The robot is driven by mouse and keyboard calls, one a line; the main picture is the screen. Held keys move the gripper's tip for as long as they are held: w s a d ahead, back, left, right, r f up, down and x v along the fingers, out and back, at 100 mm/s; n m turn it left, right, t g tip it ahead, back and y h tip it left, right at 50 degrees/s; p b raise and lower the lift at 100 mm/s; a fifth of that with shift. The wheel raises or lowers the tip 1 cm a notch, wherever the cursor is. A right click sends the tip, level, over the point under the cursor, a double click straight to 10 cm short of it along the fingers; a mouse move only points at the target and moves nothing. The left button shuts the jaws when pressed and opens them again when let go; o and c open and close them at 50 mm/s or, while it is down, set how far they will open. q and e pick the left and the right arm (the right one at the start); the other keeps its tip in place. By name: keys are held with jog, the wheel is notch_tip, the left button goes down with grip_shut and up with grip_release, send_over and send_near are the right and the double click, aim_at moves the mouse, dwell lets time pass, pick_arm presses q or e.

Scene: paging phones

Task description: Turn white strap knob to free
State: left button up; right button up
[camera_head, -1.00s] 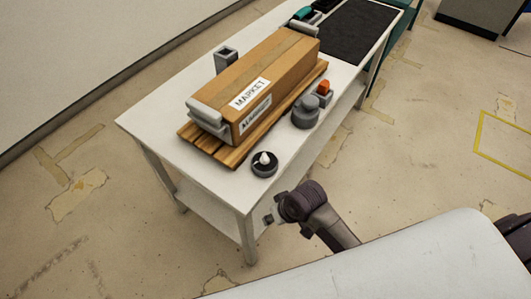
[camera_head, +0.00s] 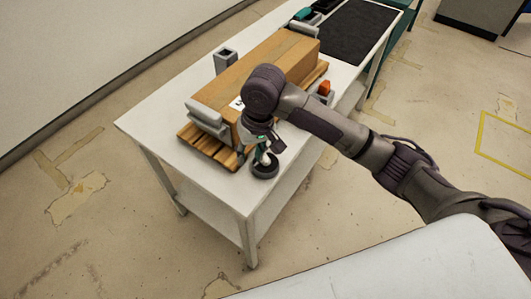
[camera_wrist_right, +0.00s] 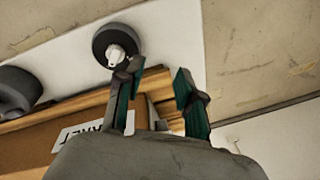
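The white strap knob (camera_wrist_right: 115,53) sits in a round black base on the white table, seen near the top of the right wrist view. In the head view the black base (camera_head: 265,170) shows at the table's near corner, with the knob partly covered by my gripper. My right gripper (camera_head: 262,157) is over the knob, pointing down. In the right wrist view its green-padded fingers (camera_wrist_right: 156,88) are spread apart with nothing between them. One fingertip is close to the knob; I cannot tell whether it touches. My left gripper is not in view.
A cardboard box (camera_head: 290,54) lies on a wooden pallet (camera_head: 208,148) behind the knob, with grey brackets at its end. A dark grey round knob (camera_wrist_right: 16,90) and an orange block (camera_head: 324,88) are alongside. A dark mat (camera_head: 352,32) covers the table's far end.

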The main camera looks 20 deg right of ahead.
aim_at(266, 157)
jog(key=w+d+r+m+h, duration=0.2)
jog(key=w+d+r, duration=0.1)
jog(key=d+r, duration=0.3)
jog(key=shift+g, duration=0.3)
jog(key=f, duration=0.8)
jog(key=a+f+p, duration=0.1)
jog(key=f, duration=0.3)
jog(key=shift+w+f, duration=0.15)
jog(key=shift+f, duration=0.1)
grip_shut()
